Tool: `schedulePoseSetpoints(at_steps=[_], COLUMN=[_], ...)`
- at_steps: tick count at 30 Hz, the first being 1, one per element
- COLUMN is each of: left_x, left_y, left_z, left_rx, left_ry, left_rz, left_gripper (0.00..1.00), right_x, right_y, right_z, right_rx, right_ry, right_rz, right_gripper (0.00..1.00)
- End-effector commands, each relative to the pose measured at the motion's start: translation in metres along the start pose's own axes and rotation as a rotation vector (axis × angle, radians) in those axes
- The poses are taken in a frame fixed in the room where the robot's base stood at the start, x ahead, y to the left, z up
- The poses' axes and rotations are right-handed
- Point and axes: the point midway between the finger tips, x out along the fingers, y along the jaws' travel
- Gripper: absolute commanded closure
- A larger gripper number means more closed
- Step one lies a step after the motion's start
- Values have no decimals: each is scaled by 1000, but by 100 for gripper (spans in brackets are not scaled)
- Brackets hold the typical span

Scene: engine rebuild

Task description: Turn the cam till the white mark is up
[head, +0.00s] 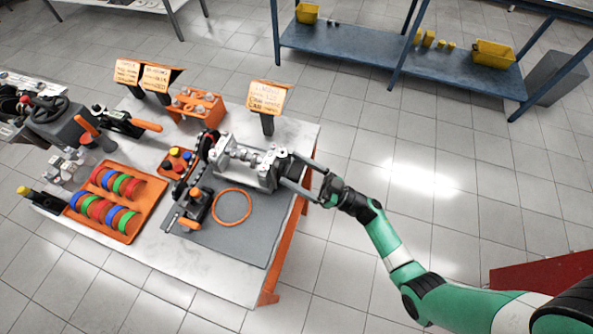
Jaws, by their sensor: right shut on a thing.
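A grey metal engine block (262,178) sits on the dark mat near the right end of the workbench. The cam (246,157) lies along its top, with dark round parts at its left end. My right gripper (286,165) reaches in from the right and is shut on the cam's right end. Its fingers and the dark part there hide that end. The white mark is too small to make out, so I cannot tell which way it faces. My left gripper is out of view.
An orange ring (233,206) and a dark tool with an orange knob (195,208) lie on the mat (235,243). An orange tray (150,213) holds coloured rings at left. Orange signs (267,97) stand behind.

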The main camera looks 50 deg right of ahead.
Motion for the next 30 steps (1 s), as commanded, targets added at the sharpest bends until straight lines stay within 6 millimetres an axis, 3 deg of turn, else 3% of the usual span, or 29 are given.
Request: schedulePoseSetpoints(at_steps=[9, 23, 24, 30], left_x=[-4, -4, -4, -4], left_y=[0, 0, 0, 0], left_z=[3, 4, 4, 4], left_rx=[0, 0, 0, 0], left_ry=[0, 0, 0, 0], left_rz=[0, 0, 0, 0], left_gripper=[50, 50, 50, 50], right_x=[0, 0, 0, 0], right_y=[0, 0, 0, 0], right_z=[0, 0, 0, 0], right_rx=[-105, -119, -119, -118], right_ry=[-1, -2, -2, -1], right_rz=[-43, -48, -48, -48], right_gripper=[62, 62, 1, 0])
